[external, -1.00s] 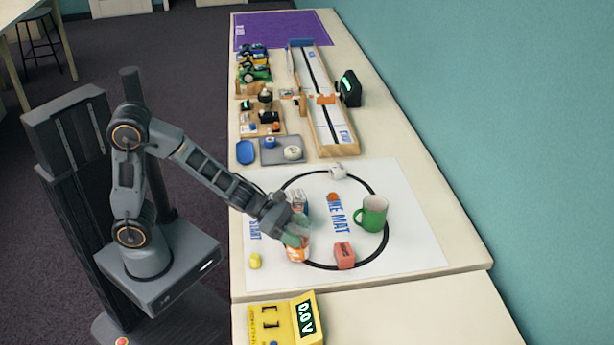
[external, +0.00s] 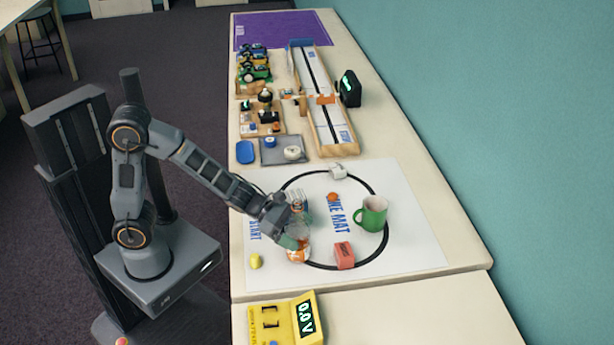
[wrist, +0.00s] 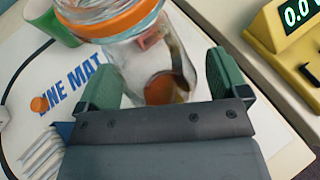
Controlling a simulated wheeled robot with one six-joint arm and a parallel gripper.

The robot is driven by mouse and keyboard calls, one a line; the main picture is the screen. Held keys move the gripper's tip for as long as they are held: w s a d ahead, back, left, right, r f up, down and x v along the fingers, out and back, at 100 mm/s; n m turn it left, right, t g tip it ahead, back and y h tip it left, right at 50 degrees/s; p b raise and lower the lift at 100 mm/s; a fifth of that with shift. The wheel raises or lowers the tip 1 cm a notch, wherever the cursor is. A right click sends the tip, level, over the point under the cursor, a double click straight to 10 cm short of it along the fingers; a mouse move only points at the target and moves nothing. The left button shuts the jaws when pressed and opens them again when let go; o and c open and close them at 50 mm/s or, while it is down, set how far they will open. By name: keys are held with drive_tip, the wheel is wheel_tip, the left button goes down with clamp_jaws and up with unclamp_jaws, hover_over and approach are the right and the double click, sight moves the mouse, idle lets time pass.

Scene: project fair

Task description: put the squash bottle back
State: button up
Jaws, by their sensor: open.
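The squash bottle (external: 299,253) is clear with orange on it, and stands on the white mat at the left part of the black ring. In the wrist view the bottle (wrist: 150,60) shows an orange lid at the top edge and a dark orange patch low in its clear body. My gripper (external: 291,236) is at the bottle. Its green fingers (wrist: 165,82) are apart, one on each side of the clear body; whether either touches it I cannot tell. My gripper hides part of the bottle in the external view.
A green mug (external: 372,214), a red block (external: 344,255), a small orange piece (external: 333,197) and a yellow piece (external: 256,261) are on the mat (external: 415,250). A pale ridged thing (wrist: 42,155) is close by my gripper. A yellow meter (external: 285,322) stands in front.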

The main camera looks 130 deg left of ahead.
drive_tip(key=shift+r, duration=0.35)
drive_tip(key=b+v, duration=0.3)
drive_tip(key=v, duration=0.9)
drive_tip(key=shift+f, duration=0.25)
drive_tip(key=w+d+f+m+g+h, duration=0.1)
drive_tip(key=d+f+m+g+h, duration=0.15)
drive_tip(key=d+m, duration=0.5)
drive_tip(key=w+d+f+m+g+h, duration=0.15)
drive_tip(key=d+m+h, duration=0.25)
drive_tip(key=d+m, duration=0.4)
drive_tip(key=s+d+f+m+g+y, duration=0.1)
drive_tip(key=s+d+m+g, duration=0.1)
drive_tip(key=m, duration=1)
drive_tip(key=s+d+f+m+g+y, duration=0.1)
drive_tip(key=s+d+m+g+y, duration=0.1)
drive_tip(key=m, duration=0.9)
drive_tip(key=s+d+g, duration=0.1)
drive_tip(key=d+g, duration=0.1)
drive_tip(key=d, duration=0.1)
drive_tip(key=shift+d+m, duration=0.25)
drive_tip(key=shift+m, duration=0.1)
